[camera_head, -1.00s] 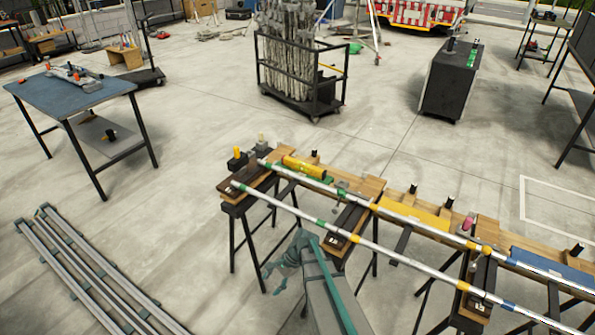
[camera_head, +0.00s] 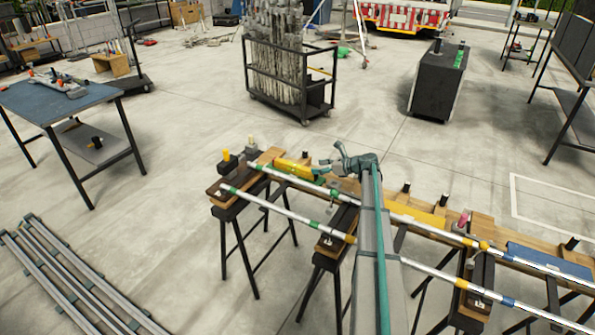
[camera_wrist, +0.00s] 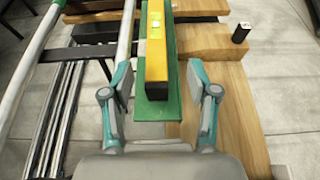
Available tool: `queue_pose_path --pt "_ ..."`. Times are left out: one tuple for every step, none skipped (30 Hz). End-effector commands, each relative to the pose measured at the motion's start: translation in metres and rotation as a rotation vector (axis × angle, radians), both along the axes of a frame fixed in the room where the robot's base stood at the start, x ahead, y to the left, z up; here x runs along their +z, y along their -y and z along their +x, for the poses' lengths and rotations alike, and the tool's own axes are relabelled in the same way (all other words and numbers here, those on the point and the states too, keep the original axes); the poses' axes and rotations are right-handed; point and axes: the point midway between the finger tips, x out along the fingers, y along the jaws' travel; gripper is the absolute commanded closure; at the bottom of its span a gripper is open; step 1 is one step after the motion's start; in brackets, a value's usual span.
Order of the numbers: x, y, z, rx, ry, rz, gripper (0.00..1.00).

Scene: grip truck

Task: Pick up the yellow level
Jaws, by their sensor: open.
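The yellow level (camera_head: 294,169) lies on the wooden bench behind the long striped pole in the head view. In the wrist view the yellow level (camera_wrist: 155,45) stretches away from me on a green strip (camera_wrist: 158,112), its near end dark. My gripper (camera_head: 338,160) is just right of the level in the head view, above the bench. In the wrist view my gripper (camera_wrist: 158,75) is open, with one finger on each side of the level's near end. The fingers do not visibly touch it. My arm hides part of the bench.
Two striped poles (camera_head: 285,212) run along the bench; one passes close to my left finger in the wrist view (camera_wrist: 126,32). Black pegs (camera_head: 406,188) stand on the wooden boards. A blue piece (camera_head: 548,262) and a yellow piece (camera_head: 418,212) lie farther right.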

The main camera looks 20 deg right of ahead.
Motion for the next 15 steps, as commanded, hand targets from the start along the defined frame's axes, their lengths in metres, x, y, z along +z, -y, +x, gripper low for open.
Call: queue_pose_path --pt "-0.002 -0.005 0.007 0.003 -0.001 0.0 0.41" --pt "-0.003 -0.008 0.011 0.004 -0.001 0.0 0.41" --pt "-0.005 -0.011 0.015 0.003 -0.001 0.0 0.41" --pt "-0.007 -0.013 0.019 0.002 -0.001 -0.001 0.41" --pt "-0.009 -0.015 0.021 0.002 -0.001 -0.001 0.41" --pt "-0.011 -0.018 0.024 0.003 -0.001 0.0 0.41" --pt "-0.012 -0.019 0.026 0.003 -0.002 -0.001 0.41" --pt "-0.013 -0.021 0.028 0.003 -0.002 -0.001 0.41" --pt "-0.014 -0.022 0.029 0.003 -0.002 -0.001 0.41" --pt "-0.015 -0.022 0.03 0.002 -0.002 -0.001 0.41" --pt "-0.015 -0.023 0.031 0.002 -0.002 -0.001 0.41" --pt "-0.016 -0.025 0.032 0.003 -0.001 -0.002 0.41" --pt "-0.016 -0.026 0.034 0.003 -0.001 -0.002 0.41" --pt "-0.017 -0.028 0.036 0.003 -0.001 -0.002 0.41" --pt "-0.018 -0.03 0.039 0.003 -0.002 -0.003 0.41"
